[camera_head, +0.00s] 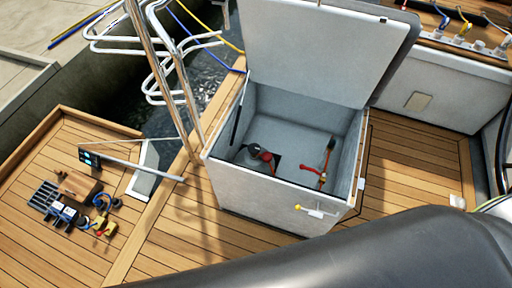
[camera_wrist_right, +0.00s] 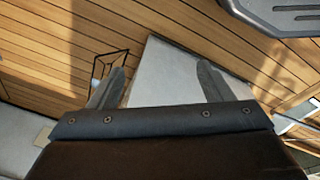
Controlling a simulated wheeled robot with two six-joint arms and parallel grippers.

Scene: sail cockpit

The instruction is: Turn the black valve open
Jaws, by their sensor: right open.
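An open white locker (camera_head: 245,195) stands on the deck in the head view, lid (camera_head: 320,50) raised. Inside, at its left, is a small dark fitting (camera_head: 255,149) with some red beside it, which looks like the black valve. Its handle position is too small to tell. A red-handled fitting (camera_head: 329,155) stands at the right inside the locker. In the right wrist view my right gripper (camera_wrist_right: 160,85) is open, its two fingers apart with nothing held between them. A pale panel shows beyond the fingers. Neither gripper shows in the head view.
A yellow-tipped latch (camera_head: 315,211) sits on the locker's front. Tools and a wooden block (camera_head: 80,185) lie on the left deck. A metal rail (camera_head: 160,70) rises left of the locker. Dark water lies behind it. A dark rounded form blocks the lower right.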

